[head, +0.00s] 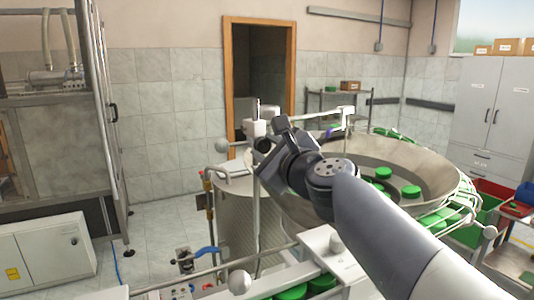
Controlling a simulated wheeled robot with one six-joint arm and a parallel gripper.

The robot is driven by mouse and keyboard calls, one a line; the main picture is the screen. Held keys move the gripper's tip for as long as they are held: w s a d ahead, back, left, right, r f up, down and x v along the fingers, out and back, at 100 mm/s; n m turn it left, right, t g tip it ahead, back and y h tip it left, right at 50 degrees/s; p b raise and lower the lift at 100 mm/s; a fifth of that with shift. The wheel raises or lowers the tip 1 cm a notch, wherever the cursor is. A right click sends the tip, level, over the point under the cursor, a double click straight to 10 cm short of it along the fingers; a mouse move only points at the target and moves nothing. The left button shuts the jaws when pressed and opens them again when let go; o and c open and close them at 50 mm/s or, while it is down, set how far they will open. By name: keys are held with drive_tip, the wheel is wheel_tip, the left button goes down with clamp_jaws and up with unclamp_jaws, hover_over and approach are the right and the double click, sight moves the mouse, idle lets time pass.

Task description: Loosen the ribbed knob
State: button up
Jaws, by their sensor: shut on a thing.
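My gripper (270,140) is at the end of my grey arm, above the rim of the steel bowl feeder (445,184), beside a white bracket assembly (257,124). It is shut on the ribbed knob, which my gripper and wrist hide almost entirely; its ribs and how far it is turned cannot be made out. The bowl holds several green caps (410,191) and stands on a round steel drum (232,215).
A white rail with round white ends (240,282) runs in front of the drum. A blue-handled valve (204,253) is at its left.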

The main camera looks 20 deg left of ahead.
drive_tip(key=n+b, duration=0.2)
drive_tip(key=n, duration=0.4)
drive_tip(key=shift+f+n, duration=0.1)
drive_tip(key=shift+n, duration=0.2)
drive_tip(key=n+b, duration=0.4)
drive_tip(key=n, duration=0.2)
drive_tip(key=n+b, duration=0.3)
drive_tip(key=n, duration=0.3)
drive_tip(key=shift+n+b, duration=0.3)
drive_tip(key=shift+b, duration=0.1)
drive_tip(key=n+b, duration=0.2)
drive_tip(key=n, duration=0.2)
drive_tip(key=shift+n+b, duration=0.5)
drive_tip(key=shift+n, duration=0.9)
drive_tip(key=shift+r, duration=0.2)
drive_tip(key=o, duration=1)
drive_tip(key=shift+d+f, duration=0.1)
